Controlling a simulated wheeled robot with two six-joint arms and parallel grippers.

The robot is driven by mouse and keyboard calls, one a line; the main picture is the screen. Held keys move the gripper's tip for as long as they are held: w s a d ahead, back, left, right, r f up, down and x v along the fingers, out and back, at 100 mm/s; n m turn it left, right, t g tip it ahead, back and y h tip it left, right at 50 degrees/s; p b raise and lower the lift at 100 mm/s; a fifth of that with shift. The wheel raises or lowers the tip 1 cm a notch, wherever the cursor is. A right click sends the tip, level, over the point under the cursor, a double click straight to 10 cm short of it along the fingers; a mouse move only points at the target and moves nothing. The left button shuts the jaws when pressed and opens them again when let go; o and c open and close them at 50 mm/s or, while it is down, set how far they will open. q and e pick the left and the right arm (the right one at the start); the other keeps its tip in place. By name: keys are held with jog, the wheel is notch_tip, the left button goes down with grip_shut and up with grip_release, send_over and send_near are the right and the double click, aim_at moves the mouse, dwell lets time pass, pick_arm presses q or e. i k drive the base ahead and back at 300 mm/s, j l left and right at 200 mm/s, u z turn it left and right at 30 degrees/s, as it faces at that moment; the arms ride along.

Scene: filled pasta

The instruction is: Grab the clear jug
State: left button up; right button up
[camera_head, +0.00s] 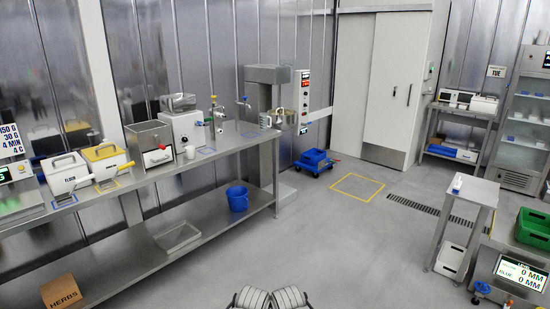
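I cannot make out a clear jug for certain in the head view. A small, partly see-through vessel (219,117) stands on the long steel bench (225,141) near its back edge, but it is too small to identify. Two pale ribbed parts of my arms show at the bottom centre edge, side by side: my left gripper (250,298) and my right gripper (289,298). They are cut off by the frame, so I cannot see whether their fingers are open. Both are far from the bench top.
A blue bucket (237,198) and a shallow clear tray (178,237) sit on the bench's lower shelf. A small steel table (470,192) stands at right. The middle floor is clear.

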aim_at(264, 126)
jog(key=i+z, duration=0.1)
jog(key=i, duration=2.4)
jog(key=i+z, duration=0.15)
jog(key=i, duration=0.3)
jog(key=i+j+z, duration=0.15)
jog(key=i, duration=0.35)
jog(key=i+j+z, duration=0.1)
jog(key=i, duration=0.35)
jog(key=i+j+z, duration=0.15)
jog(key=i+j, duration=0.15)
jog(key=i, duration=0.15)
